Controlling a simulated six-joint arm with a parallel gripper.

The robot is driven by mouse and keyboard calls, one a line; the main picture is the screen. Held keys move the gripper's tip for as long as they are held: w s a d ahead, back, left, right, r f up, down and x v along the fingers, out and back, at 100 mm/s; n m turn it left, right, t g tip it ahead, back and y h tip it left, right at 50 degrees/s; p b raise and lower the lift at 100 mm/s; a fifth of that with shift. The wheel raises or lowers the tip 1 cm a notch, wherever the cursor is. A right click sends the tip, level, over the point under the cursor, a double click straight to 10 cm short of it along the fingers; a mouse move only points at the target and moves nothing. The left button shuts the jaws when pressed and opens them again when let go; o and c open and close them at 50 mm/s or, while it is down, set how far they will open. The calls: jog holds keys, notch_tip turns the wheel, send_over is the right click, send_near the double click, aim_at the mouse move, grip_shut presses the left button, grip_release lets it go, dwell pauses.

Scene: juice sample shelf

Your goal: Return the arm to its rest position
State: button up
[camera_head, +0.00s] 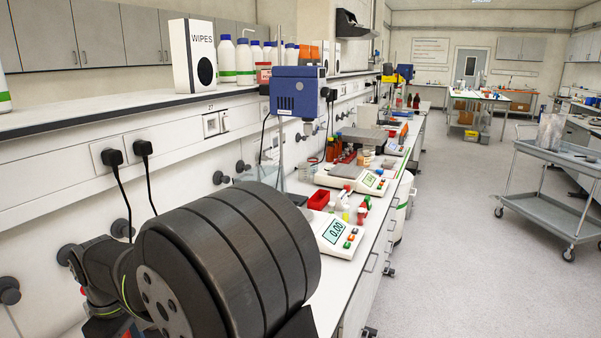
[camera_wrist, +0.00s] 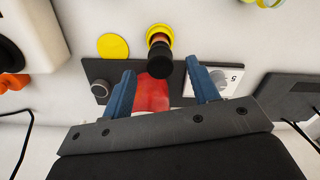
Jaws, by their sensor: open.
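My gripper (camera_wrist: 160,80) shows in the wrist view with its two blue fingers apart. A red block-like thing (camera_wrist: 152,95) lies in the gap between the fingers in the picture. I cannot tell whether it is between them or beyond them. A bottle with a black cap (camera_wrist: 158,58) is just past the fingertips, in front of a yellow ring. In the head view my large dark arm links fill the lower left, and my gripper is not visible there.
A dark plate (camera_wrist: 100,70) with a knob and a white label lies behind the fingers. In the head view, a white scale (camera_head: 338,232) reading 0.00, a red tray (camera_head: 319,199) and a blue stirrer (camera_head: 298,92) stand along the bench. A trolley (camera_head: 550,205) is at right.

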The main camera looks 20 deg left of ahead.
notch_tip(320, 180, down, 4)
jog(key=shift+r, duration=0.1)
notch_tip(320, 180, up, 6)
dwell(0.6)
